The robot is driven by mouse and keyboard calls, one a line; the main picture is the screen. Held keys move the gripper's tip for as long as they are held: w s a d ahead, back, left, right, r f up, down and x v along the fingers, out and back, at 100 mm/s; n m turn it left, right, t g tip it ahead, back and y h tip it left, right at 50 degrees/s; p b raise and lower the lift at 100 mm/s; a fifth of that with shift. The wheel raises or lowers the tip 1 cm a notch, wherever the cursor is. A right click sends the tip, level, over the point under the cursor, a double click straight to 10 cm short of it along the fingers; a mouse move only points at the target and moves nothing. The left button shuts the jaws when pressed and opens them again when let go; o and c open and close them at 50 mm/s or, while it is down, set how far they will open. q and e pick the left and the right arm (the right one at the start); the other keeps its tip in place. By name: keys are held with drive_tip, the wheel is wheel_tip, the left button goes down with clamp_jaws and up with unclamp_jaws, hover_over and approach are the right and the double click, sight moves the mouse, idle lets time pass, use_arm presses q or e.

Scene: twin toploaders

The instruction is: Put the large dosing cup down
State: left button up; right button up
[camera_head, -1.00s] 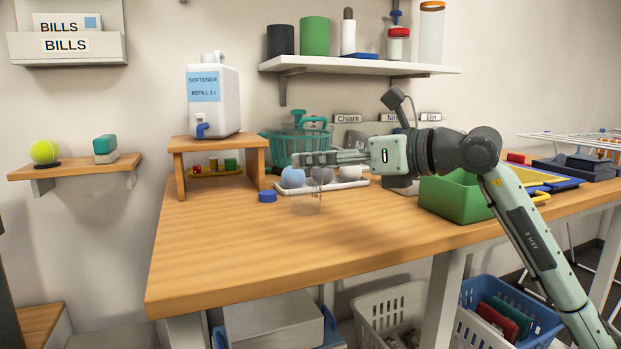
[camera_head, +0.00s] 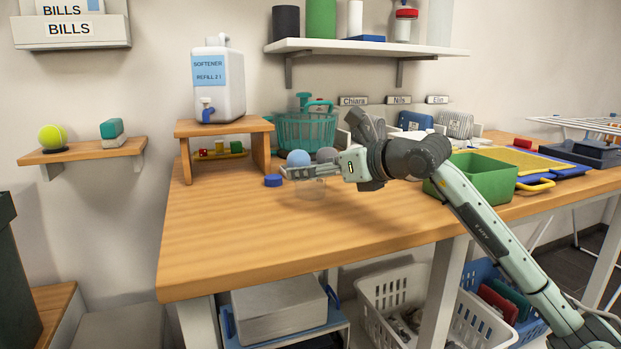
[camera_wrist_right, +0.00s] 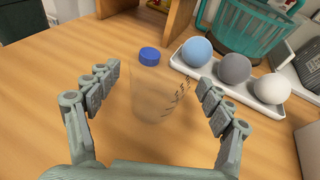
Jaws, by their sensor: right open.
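The large dosing cup (camera_wrist_right: 158,98) is clear, with dark measuring marks on its side. It stands upright on the wooden table; in the head view it shows faintly (camera_head: 312,188) below and behind my fingers. My right gripper (camera_wrist_right: 157,88) is open, with one finger on each side of the cup. In the wrist view gaps show between the cup and both fingers. In the head view my right gripper (camera_head: 298,172) is low over the table. My left gripper is in neither view.
A blue cap (camera_wrist_right: 149,56) lies just beyond the cup. A white tray (camera_wrist_right: 222,92) with blue, grey and white balls is close to the right finger. Behind are a teal basket (camera_head: 306,130) and a small wooden stand (camera_head: 262,150). The table front is clear.

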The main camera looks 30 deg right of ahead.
drive_tip(key=c, duration=1.1)
drive_tip(key=shift+r, duration=0.15)
